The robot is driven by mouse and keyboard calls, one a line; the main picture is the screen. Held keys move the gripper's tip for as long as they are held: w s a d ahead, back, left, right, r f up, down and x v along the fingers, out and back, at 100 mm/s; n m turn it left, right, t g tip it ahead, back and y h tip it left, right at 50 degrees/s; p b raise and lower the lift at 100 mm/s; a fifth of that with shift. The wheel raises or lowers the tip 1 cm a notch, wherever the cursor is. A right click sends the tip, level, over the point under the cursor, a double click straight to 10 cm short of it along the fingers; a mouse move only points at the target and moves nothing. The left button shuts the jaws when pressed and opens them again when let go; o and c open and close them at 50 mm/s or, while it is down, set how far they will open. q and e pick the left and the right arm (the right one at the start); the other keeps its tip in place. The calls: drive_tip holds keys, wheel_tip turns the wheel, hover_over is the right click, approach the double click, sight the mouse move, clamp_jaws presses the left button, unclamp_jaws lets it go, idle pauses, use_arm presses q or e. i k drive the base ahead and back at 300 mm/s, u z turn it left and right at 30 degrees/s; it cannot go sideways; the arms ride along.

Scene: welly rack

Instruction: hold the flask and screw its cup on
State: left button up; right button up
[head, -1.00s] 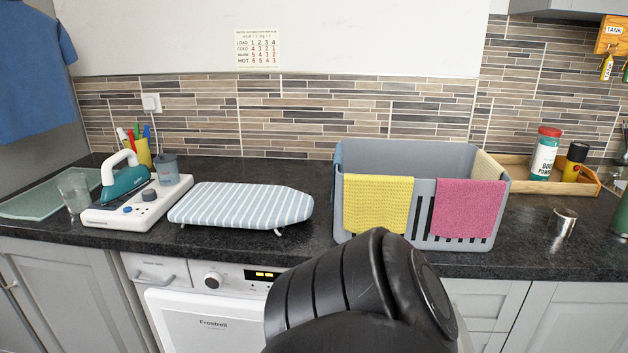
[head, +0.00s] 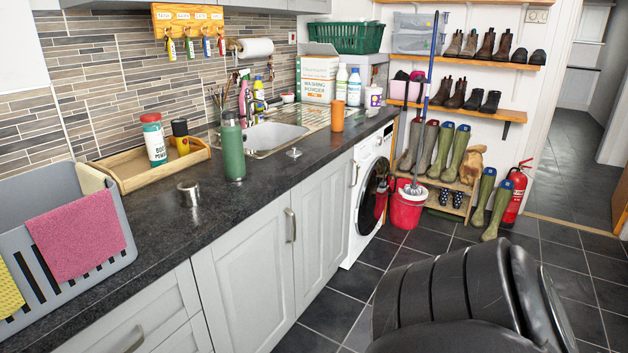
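A green flask (head: 233,152) stands upright on the dark worktop (head: 265,182), in front of the sink. A small shiny metal cup (head: 188,194) stands on the worktop to the left of the flask and nearer the front edge, apart from it. I cannot tell for sure which way up the cup is. A black link of one of my arms fills the lower right of the head view. Neither of my grippers shows.
A wooden tray (head: 128,186) with a powder tub (head: 154,140) is behind the cup. A grey basket (head: 88,293) stands at left. An orange tumbler (head: 337,117) and a small metal piece (head: 293,153) are right of the flask. Worktop around flask and cup is clear.

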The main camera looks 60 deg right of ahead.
sight(230, 135)
drive_tip(key=z, duration=1.9)
